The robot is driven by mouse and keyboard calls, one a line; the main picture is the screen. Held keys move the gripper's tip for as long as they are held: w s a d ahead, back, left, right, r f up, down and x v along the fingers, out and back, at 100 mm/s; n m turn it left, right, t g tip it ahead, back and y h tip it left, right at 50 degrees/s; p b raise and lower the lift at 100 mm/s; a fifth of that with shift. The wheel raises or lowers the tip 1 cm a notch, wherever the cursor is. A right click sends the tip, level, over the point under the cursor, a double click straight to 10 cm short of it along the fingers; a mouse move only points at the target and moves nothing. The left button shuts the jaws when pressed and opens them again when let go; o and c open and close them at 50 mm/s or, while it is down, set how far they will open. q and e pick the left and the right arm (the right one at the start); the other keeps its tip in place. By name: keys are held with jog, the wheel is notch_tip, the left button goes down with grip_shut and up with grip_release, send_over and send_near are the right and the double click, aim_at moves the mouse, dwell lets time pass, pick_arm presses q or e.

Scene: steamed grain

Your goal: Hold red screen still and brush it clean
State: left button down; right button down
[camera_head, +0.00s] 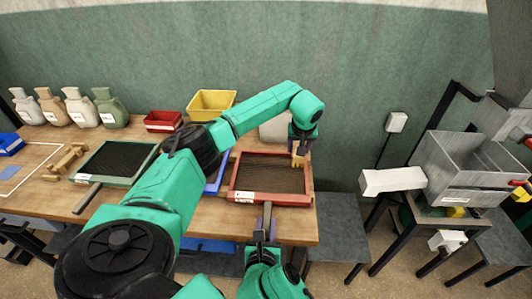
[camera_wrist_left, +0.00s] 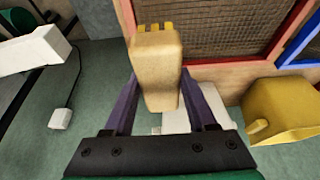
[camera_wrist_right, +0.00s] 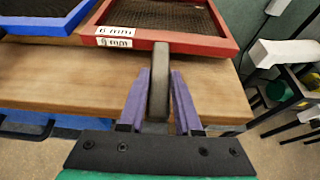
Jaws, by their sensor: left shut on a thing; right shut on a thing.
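The red screen (camera_head: 290,201) lies near the right end of the wooden table, its dark mesh facing up. A "6 mm" label shows on its front rim in the right wrist view (camera_wrist_right: 190,42). My right gripper (camera_wrist_right: 158,95) is shut on the screen's dark handle (camera_wrist_right: 159,65), at the table's front edge. My left gripper (camera_wrist_left: 160,95) is shut on a tan wooden brush (camera_wrist_left: 157,65) with yellow bristles. The brush (camera_head: 298,158) is at the screen's far right corner. I cannot tell whether its bristles touch the screen.
A blue screen (camera_wrist_right: 40,28) lies left of the red one, partly hidden by my left arm. A green screen (camera_head: 115,160), a yellow bin (camera_head: 211,103), a red bin (camera_head: 163,121) and several sacks (camera_head: 110,108) stand further left. A metal hopper (camera_head: 465,170) stands right, past a floor gap.

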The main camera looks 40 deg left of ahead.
dwell(0.3)
jog(key=c, duration=0.5)
grip_release()
jog(key=shift+s+d, duration=0.1)
jog(key=v, duration=1.1)
jog(key=shift+s+d+r, duration=0.15)
jog(key=shift+s+d, duration=0.15)
pick_arm(q)
jog(key=shift+f, duration=0.1)
